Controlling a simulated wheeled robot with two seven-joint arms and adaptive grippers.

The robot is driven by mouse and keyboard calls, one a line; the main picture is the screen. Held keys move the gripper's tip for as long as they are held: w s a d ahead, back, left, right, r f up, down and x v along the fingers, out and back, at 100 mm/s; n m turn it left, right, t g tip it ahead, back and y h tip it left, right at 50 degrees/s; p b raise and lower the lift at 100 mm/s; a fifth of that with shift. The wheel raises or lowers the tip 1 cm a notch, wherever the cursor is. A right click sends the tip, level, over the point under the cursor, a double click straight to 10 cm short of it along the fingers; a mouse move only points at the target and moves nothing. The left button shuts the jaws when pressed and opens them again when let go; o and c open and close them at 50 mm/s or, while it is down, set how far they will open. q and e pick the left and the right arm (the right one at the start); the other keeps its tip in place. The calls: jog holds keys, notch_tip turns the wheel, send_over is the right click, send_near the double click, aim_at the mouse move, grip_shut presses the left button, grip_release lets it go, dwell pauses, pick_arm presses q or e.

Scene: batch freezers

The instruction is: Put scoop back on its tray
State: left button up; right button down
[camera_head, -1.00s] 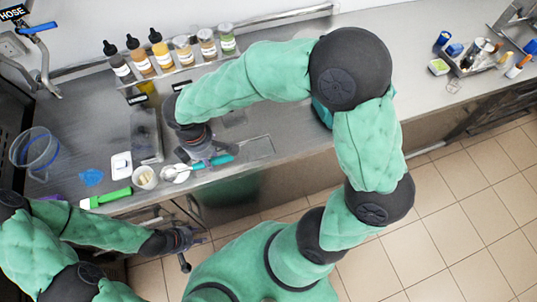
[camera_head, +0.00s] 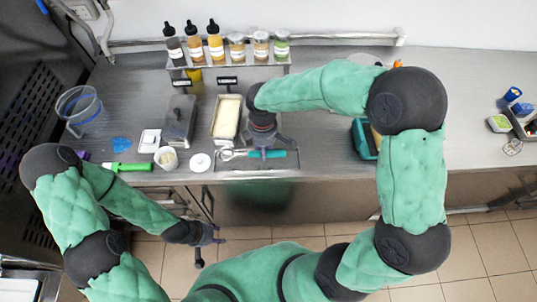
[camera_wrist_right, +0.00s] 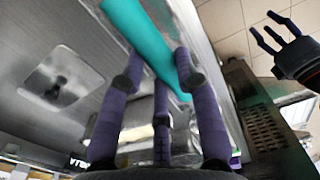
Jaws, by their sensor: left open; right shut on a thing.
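The scoop has a teal handle (camera_head: 280,154) and a pale metal head (camera_head: 229,154). My right gripper (camera_head: 264,150) is shut on the scoop over the front part of the counter. In the right wrist view, the teal handle (camera_wrist_right: 140,35) lies between the purple fingers. Which piece is the scoop's tray is not clear; a white round dish (camera_head: 200,162) sits left of the scoop head. My left gripper (camera_head: 205,241) is open and empty, low in front of the counter. It also shows in the right wrist view (camera_wrist_right: 268,35).
A metal pan with pale contents (camera_head: 227,117) stands behind the scoop. A small cup (camera_head: 166,157), a green-handled tool (camera_head: 126,167) and a clear pitcher (camera_head: 78,107) are left. Bottles and jars (camera_head: 194,43) line the back. A teal box (camera_head: 362,139) stands right.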

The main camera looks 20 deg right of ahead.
aim_at(268, 159)
jog(key=shift+w+d+f, duration=0.25)
jog(key=shift+d+f, duration=0.2)
jog(key=shift+f, duration=0.1)
jog(key=shift+w+d+f, duration=0.25)
jog(key=shift+d+f, duration=0.15)
jog(key=shift+f, duration=0.15)
jog(key=shift+w+d+f+b, duration=0.15)
jog(key=shift+f+b, duration=0.45)
jog(key=shift+f, duration=1.15)
jog(key=shift+f, duration=0.2)
jog(key=c, duration=0.9)
grip_release()
jog(key=shift+r, duration=0.1)
notch_tip(268, 159, up, 12)
jog(key=p, duration=0.2)
jog(key=shift+p, duration=0.3)
jog(key=shift+r, duration=0.1)
